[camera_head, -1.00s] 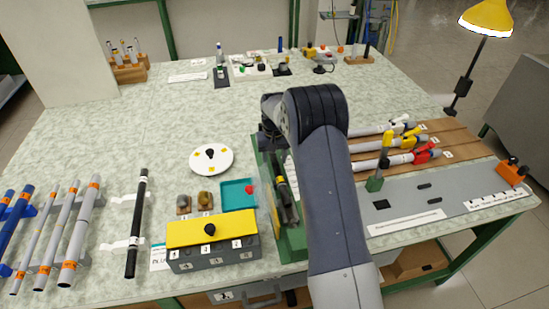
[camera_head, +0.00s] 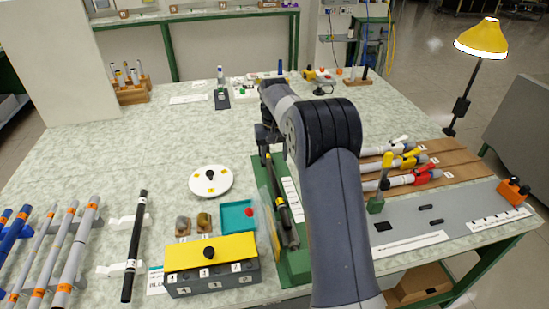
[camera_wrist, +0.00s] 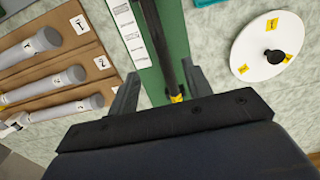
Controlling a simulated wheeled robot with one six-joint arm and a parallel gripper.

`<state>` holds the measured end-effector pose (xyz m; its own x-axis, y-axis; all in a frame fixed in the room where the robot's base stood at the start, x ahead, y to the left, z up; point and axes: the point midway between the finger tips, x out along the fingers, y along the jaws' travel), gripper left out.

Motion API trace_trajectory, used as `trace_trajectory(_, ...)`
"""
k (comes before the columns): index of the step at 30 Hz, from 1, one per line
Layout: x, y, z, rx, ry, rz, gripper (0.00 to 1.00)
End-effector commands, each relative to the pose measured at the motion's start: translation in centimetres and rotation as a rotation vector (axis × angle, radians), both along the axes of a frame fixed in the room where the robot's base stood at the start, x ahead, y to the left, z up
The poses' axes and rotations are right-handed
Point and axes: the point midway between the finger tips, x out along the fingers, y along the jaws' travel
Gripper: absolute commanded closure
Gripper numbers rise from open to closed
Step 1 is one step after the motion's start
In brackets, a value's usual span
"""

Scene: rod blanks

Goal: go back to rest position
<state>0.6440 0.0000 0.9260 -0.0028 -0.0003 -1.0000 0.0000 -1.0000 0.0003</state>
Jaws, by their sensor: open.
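My gripper (camera_wrist: 158,88) is open in the wrist view, its two fingers apart with nothing held between them. Past the fingers lie a green fixture (camera_wrist: 172,25) and a dark rod with a yellow band (camera_wrist: 176,97); the rod's contact with the fingers cannot be told. In the head view my gripper (camera_head: 266,138) hangs above the far end of the green fixture (camera_head: 291,262), partly hidden by my arm. The dark rod (camera_head: 277,190) lies along that fixture.
A yellow-lidded grey box (camera_head: 212,280), a teal tray (camera_head: 232,222) and a white disc (camera_head: 211,188) stand left of the fixture. Rods on racks (camera_head: 50,245) are at far left. Wooden boards with grey tools (camera_head: 440,158) and a lamp (camera_head: 482,40) are right.

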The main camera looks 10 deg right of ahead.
Motion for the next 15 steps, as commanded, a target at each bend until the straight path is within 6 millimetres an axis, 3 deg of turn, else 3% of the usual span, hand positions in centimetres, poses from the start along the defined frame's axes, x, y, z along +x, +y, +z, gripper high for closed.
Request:
trace_trajectory(10, 0.0, 0.0, -0.3, 0.000, 0.001, 0.000, 0.53)
trace_trajectory(15, -0.1, 0.0, -2.0, 0.000, 0.003, 0.000, 0.53)
